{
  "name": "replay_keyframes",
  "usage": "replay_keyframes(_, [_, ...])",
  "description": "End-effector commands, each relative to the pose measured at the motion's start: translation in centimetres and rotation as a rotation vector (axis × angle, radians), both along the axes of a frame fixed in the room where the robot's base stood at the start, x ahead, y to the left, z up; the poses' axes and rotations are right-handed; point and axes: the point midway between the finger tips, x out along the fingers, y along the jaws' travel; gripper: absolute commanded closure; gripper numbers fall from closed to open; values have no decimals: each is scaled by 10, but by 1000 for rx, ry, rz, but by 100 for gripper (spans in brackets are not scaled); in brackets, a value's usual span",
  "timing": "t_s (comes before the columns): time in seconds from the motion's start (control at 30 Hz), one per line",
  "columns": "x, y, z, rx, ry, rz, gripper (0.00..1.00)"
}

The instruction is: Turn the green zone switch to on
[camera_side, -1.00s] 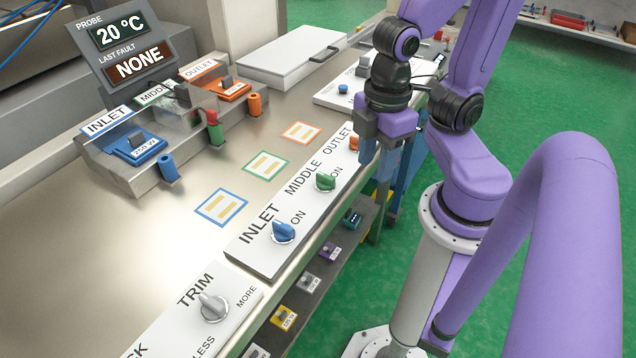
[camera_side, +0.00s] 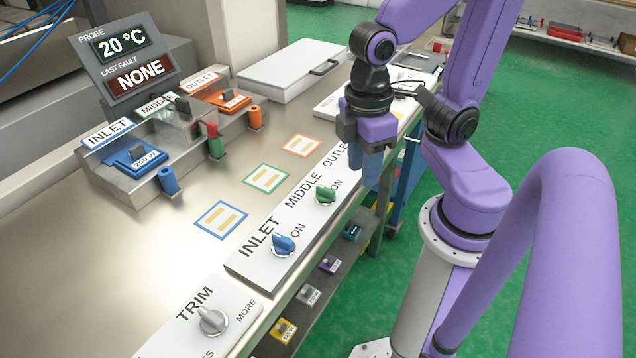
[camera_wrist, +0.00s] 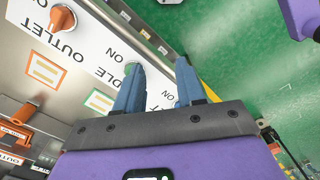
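The green zone switch (camera_side: 325,194) is a round knob with a raised grip, on the white panel (camera_side: 262,262) beside the word MIDDLE, with ON printed beside it. My gripper (camera_side: 368,172) is above the panel, to the right of the green knob in the side view, pointing down. In the wrist view my gripper (camera_wrist: 156,75) has its two blue fingers apart with nothing between them. The green knob (camera_wrist: 131,68) shows there just past the left fingertip, partly covered by it. I cannot tell exactly which way its grip points.
On the same panel are the blue INLET knob (camera_side: 283,243) and the orange OUTLET knob (camera_wrist: 62,19), which my gripper hides in the side view. A grey TRIM knob (camera_side: 212,320) is nearer. A display (camera_side: 125,55) reads 20 °C and NONE. The steel bench beside the panel is mostly clear.

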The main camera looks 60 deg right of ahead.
Motion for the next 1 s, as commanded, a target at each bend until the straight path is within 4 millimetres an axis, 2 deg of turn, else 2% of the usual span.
replay_keyframes(0.3, [62, 11, 34, -89, 121, -398, 62])
replay_keyframes(0.6, [116, 9, 65, -156, 251, -746, 62])
replay_keyframes(0.8, [138, 4, 80, -184, 317, -894, 62])
replay_keyframes(1.0, [143, 1, 82, -194, 338, -940, 62])
